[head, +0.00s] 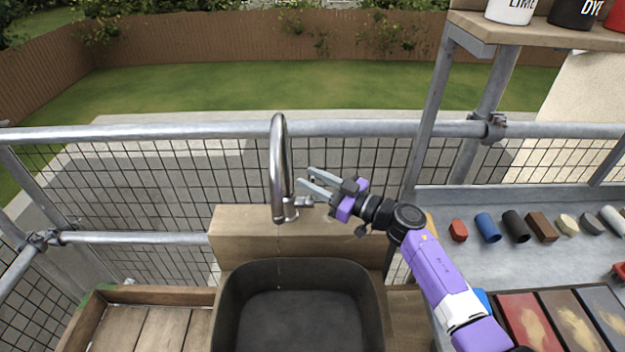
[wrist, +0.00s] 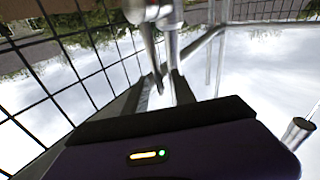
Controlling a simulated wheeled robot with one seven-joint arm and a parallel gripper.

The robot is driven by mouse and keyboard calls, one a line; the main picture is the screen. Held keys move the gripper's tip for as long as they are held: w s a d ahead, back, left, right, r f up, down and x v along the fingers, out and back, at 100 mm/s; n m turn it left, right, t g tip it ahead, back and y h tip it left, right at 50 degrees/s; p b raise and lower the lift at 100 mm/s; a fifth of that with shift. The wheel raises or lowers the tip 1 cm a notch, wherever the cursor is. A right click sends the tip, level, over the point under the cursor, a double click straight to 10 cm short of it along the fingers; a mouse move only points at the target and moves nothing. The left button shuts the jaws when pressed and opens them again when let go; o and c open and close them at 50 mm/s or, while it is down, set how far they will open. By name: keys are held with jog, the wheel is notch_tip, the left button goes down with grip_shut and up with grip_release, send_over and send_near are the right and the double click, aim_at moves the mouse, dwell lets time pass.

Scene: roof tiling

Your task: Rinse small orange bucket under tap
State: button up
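A steel tap (head: 279,165) with a tall curved neck stands on a wooden block behind the dark sink (head: 372,300). Its small side lever (head: 303,201) points right. A faint thin line hangs below the spout; I cannot tell if it is water. My gripper (head: 306,177) is just right of the tap neck, above the lever, its fingers parted with nothing seen between them. The tap metal (wrist: 150,10) is close in the wrist view. I cannot make out the small orange bucket; a yellow-orange sliver (head: 431,224) shows behind my arm, too hidden to identify.
A grey bench (head: 480,260) on the right holds several small coloured pieces and a row of painted panels (head: 575,318). A red-orange object (head: 619,270) is cut off at the right edge. A wooden tray (head: 120,325) is left of the sink. Mesh railing (head: 180,180) runs behind.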

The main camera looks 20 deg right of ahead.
jog(key=p+v, duration=0.1)
jog(key=v, duration=0.6)
jog(key=shift+s+d, duration=0.2)
jog(key=shift+s, duration=0.15)
dwell(0.4)
